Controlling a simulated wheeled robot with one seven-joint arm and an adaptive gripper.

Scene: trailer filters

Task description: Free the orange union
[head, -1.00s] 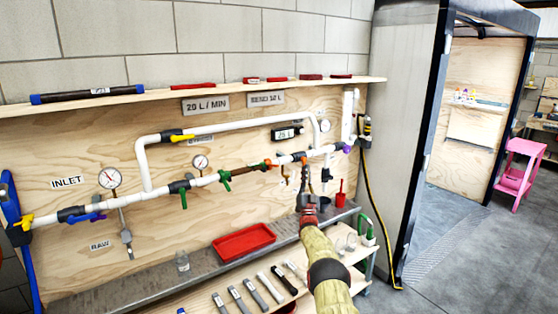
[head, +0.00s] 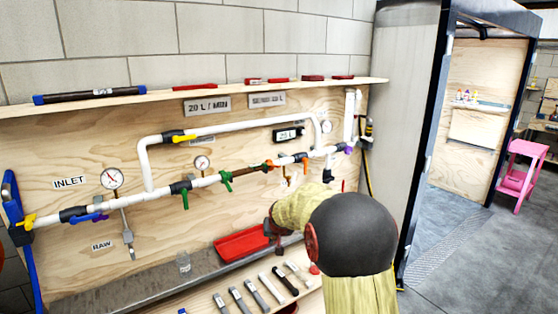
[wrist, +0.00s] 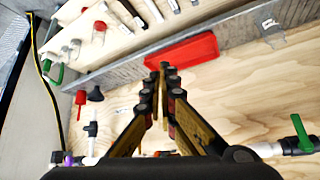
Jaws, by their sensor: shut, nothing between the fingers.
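In the head view an orange fitting (head: 285,161), which looks like the union, sits in the white pipe run on the plywood wall. Another orange piece with a downward handle (head: 304,158) is just to its right. The union cannot be made out in the wrist view.
The red tray (head: 240,243) lies on the grey ledge (head: 150,284) under the pipes. Several tools (head: 258,292) lie on the lower shelf. A yellow valve (head: 180,138) is on the upper pipe.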

